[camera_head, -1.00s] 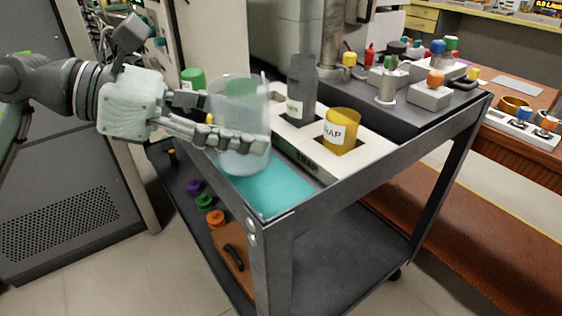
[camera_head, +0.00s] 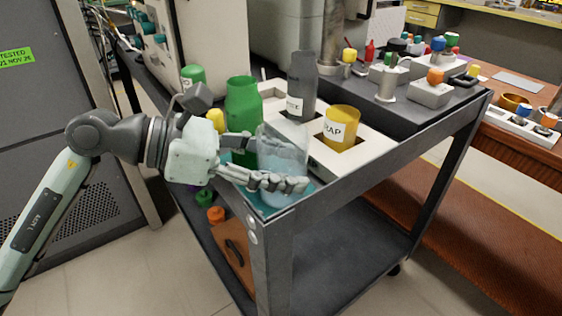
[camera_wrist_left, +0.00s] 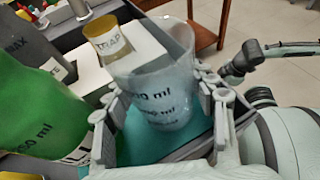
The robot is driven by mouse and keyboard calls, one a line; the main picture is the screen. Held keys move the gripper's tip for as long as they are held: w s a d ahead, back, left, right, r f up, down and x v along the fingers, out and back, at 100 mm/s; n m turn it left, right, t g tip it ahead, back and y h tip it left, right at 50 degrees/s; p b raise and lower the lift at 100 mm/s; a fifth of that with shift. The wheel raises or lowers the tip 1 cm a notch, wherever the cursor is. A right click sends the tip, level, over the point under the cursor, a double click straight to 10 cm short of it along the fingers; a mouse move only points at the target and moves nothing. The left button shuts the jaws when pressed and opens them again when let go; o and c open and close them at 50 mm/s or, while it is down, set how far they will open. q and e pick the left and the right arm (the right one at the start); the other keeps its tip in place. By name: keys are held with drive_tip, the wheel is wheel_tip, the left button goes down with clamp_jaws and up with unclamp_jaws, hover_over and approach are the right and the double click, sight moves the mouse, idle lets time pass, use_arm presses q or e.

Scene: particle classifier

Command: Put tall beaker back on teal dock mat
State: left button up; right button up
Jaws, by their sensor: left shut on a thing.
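The tall beaker (camera_head: 284,150) is clear and pale blue, and stands upright between the fingers of my left gripper (camera_head: 273,163), which is shut on it. The beaker is over the teal dock mat (camera_head: 256,199) at the cart's front corner. In the left wrist view the beaker (camera_wrist_left: 160,85) shows ml markings, and its base is over the teal mat (camera_wrist_left: 140,146). I cannot tell whether its base touches the mat. My right gripper (camera_wrist_left: 238,66) seems to show at the right of the left wrist view, but its fingers are unclear.
A green bottle (camera_head: 242,105) stands close behind the beaker. A white holder (camera_head: 362,160) beside the mat carries a yellow TRAP cup (camera_head: 341,128) and a grey bottle (camera_head: 302,85). The cart's raised rim (camera_head: 350,178) runs along the front edge.

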use_arm(q)
drive_tip(key=shift+f, duration=0.1)
drive_tip(key=o, duration=1.2)
drive_tip(key=shift+a+r, duration=0.2)
drive_tip(key=shift+a, duration=0.25)
drive_tip(key=shift+s+b+v, duration=0.2)
drive_tip(key=shift+b+v, duration=0.85)
drive_tip(key=shift+v, duration=4.55)
use_arm(e)
drive_tip(key=shift+d+v, duration=0.2)
drive_tip(key=shift+v, duration=1.15)
drive_tip(key=shift+d+v, duration=0.2)
drive_tip(key=shift+v, duration=1.1)
